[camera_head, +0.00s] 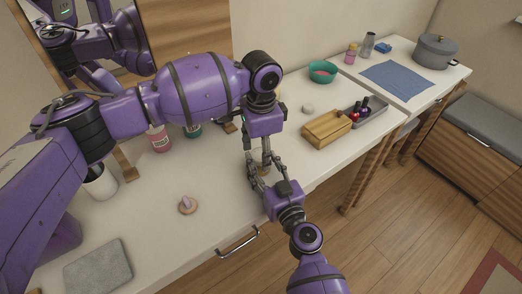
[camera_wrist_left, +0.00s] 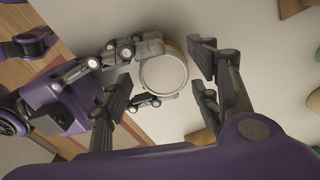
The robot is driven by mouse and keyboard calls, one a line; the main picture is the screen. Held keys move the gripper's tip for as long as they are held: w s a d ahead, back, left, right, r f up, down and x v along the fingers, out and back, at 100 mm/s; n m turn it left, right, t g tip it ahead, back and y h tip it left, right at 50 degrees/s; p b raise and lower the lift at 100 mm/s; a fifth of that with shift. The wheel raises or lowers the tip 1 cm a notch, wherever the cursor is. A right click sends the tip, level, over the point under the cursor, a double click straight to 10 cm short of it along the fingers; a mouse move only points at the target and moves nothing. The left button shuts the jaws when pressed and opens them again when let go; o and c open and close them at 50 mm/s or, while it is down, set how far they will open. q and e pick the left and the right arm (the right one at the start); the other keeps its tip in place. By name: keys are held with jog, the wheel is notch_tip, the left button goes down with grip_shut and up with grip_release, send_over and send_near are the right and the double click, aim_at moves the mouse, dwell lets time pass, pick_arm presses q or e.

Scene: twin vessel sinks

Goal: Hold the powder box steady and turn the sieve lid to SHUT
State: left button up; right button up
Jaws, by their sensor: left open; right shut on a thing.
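The powder box is a small round tub with a pale lid. In the head view the powder box (camera_head: 259,157) stands on the white counter, mostly hidden by the grippers. In the left wrist view its round pale sieve lid (camera_wrist_left: 163,77) faces the camera, with a tan rim at its edge. My right gripper (camera_head: 260,170) is shut on the box from the near side; its fingers (camera_wrist_left: 148,75) reach in from the left in the wrist view. My left gripper (camera_head: 263,158) points down over the box, open, its fingers (camera_wrist_left: 160,85) apart on either side of the lid. No lid marking is readable.
A wooden box (camera_head: 326,129) and a grey tray (camera_head: 379,112) with dark bottles stand right of the grippers.

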pick_arm(q)
jog(key=shift+f, duration=0.1)
jog(key=c, duration=1.1)
jog(key=shift+s+m, duration=0.1)
jog(key=shift+m, duration=0.5)
pick_arm(e)
jog(key=shift+f, duration=0.1)
pick_arm(q)
jog(key=o, duration=1.1)
notch_tip(320, 180, up, 12)
